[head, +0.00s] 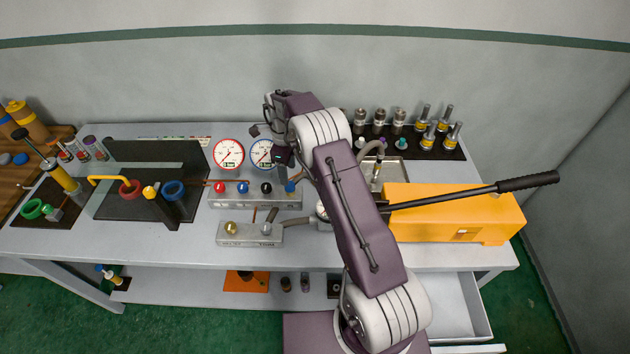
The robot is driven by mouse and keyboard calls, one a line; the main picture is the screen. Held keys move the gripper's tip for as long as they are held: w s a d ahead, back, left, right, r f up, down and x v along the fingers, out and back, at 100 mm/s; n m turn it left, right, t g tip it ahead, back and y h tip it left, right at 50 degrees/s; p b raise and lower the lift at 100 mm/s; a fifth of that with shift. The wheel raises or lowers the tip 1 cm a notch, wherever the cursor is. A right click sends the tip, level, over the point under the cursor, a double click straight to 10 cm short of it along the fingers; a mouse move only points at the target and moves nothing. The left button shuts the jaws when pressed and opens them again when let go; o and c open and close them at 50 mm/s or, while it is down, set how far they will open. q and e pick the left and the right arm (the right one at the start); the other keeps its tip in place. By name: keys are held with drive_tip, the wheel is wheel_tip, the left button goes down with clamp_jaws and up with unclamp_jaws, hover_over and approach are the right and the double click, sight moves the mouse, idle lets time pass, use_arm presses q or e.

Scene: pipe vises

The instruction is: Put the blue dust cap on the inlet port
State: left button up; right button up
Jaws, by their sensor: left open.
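My left gripper (281,158) hangs from the raised arm in front of the right-hand gauge and is open. Its fingertips are small and dark, just above the grey manifold (253,202). On the manifold are red, blue, black and blue knob-like parts; the right-hand blue one (290,187) sits just below the gripper. I cannot tell whether any of these is the dust cap. A low grey block (247,241) in front has a brass ball fitting (231,228) and a grey round fitting (266,229). I cannot tell which opening is the inlet port. My right gripper is not in view.
A yellow pump (455,225) with a long black-gripped lever (525,181) stands at the right. Several metal fittings (399,120) stand behind it. A black panel stand (150,205) with coloured rings is at the left. An open drawer (455,310) projects at the lower right.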

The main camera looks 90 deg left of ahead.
use_arm(q)
wheel_tip(320, 180, up, 3)
drive_tip(key=shift+f, duration=0.1)
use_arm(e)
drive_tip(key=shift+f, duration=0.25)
